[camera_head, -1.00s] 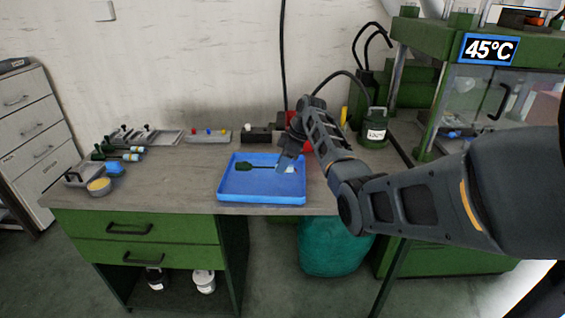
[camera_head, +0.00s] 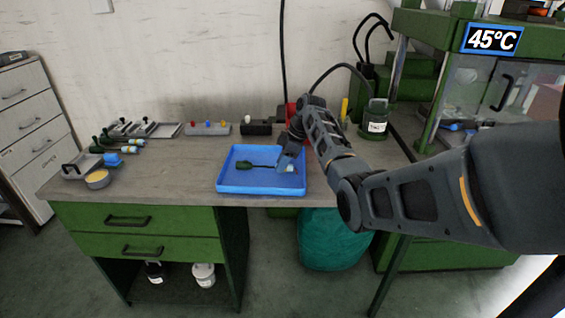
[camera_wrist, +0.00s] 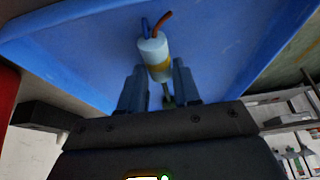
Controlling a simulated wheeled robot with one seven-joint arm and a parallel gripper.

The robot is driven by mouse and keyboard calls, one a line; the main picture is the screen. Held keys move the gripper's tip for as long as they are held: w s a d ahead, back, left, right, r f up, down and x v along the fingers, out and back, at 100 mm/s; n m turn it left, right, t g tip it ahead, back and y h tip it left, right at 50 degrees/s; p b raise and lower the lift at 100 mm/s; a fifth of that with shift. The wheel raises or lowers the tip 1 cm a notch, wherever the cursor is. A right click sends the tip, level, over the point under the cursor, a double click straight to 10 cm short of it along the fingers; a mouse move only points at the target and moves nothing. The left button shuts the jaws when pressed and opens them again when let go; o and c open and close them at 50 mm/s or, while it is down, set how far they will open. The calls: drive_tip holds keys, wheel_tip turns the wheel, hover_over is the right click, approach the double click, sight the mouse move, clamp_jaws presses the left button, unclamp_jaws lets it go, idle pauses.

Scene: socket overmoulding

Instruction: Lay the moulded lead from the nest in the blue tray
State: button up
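The moulded lead (camera_head: 262,165) is in the blue tray (camera_head: 232,187), with its dark green plug end at the left and its pale end at the right. In the wrist view its white cylinder (camera_wrist: 154,58) has a yellow band and a blue and an orange-brown wire at its tip. My gripper (camera_head: 287,160) points down at the right part of the tray. In the wrist view my gripper (camera_wrist: 160,85) has its fingers on both sides of the cylinder's banded end and looks shut on it. Whether the lead touches the tray floor is hard to tell. The nest cannot be made out.
A grey block with coloured knobs (camera_head: 208,128) and a black block (camera_head: 256,127) stand behind the tray. Green-handled tools (camera_head: 106,142) and a yellow-filled dish (camera_head: 98,178) are at the left. A green machine marked 45°C (camera_head: 492,39) stands at the right.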

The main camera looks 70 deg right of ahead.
drive_tip(key=o, duration=0.4)
drive_tip(key=shift+r, duration=0.1)
drive_tip(key=v, duration=0.7)
drive_tip(key=shift+s+r, duration=0.15)
drive_tip(key=shift+r, duration=0.15)
idle(0.3)
